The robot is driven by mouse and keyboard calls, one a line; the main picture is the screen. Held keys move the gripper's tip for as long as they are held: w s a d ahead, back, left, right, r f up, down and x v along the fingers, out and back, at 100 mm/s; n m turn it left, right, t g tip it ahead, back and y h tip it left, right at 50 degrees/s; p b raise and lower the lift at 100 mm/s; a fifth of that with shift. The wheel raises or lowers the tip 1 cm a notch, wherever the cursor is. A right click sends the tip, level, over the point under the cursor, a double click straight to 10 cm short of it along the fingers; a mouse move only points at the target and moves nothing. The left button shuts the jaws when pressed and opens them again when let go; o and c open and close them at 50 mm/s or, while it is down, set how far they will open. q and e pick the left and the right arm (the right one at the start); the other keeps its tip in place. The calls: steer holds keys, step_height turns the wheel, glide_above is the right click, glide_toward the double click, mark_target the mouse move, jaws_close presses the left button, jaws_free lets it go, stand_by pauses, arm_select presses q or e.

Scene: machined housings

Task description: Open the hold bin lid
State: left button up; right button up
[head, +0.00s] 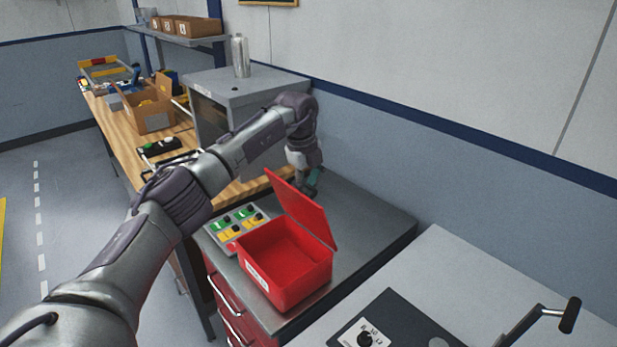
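The red hold bin (285,278) sits on the grey top of a cabinet, with a white label on its front. Its red lid (302,210) stands up, tilted back from the hinge side, and the empty red inside shows. My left arm comes in from the left and reaches over the bench, behind the bin. My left gripper (311,184) points down just behind the raised lid, near its upper edge. The lid partly hides it, so contact and finger opening cannot be told. My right gripper is not in view.
A button panel (237,228) with green and yellow buttons lies left of the bin. A grey cabinet box (245,90) bearing a metal bottle (240,56) stands behind. A machine with a crank handle (570,315) is at right. The grey top (375,225) right of the bin is clear.

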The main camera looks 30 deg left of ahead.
arm_select(q)
step_height(320, 180, up, 12)
steer(key=s, duration=0.1)
steer(key=shift+s+a+f, duration=0.15)
steer(key=shift+a+f, duration=0.1)
steer(key=shift+a, duration=0.2)
stand_by(0.4)
